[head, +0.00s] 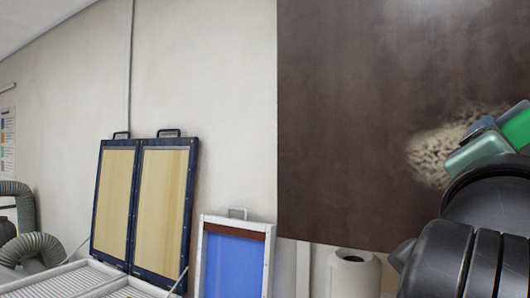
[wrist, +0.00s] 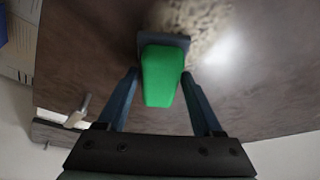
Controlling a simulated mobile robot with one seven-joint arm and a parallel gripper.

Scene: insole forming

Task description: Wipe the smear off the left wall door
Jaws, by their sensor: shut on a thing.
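The dark brown door (head: 345,130) fills the upper right of the head view, and it also fills most of the wrist view (wrist: 80,60). A pale, mottled smear (head: 425,160) is on its lower right part; it also shows at the top of the wrist view (wrist: 208,22). My gripper (wrist: 158,88) is shut on a green-handled wiping tool (wrist: 160,75) with a dark grey head. The tool (head: 518,125) is at the right edge of the head view, over the right side of the smear. Whether its head touches the door cannot be told.
Two framed panels (head: 165,205) with handles lean against the pale wall. A blue screen in a white frame (head: 233,260) and a white roll (head: 352,275) stand low near the door. A grey hose (head: 32,247) is at far left.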

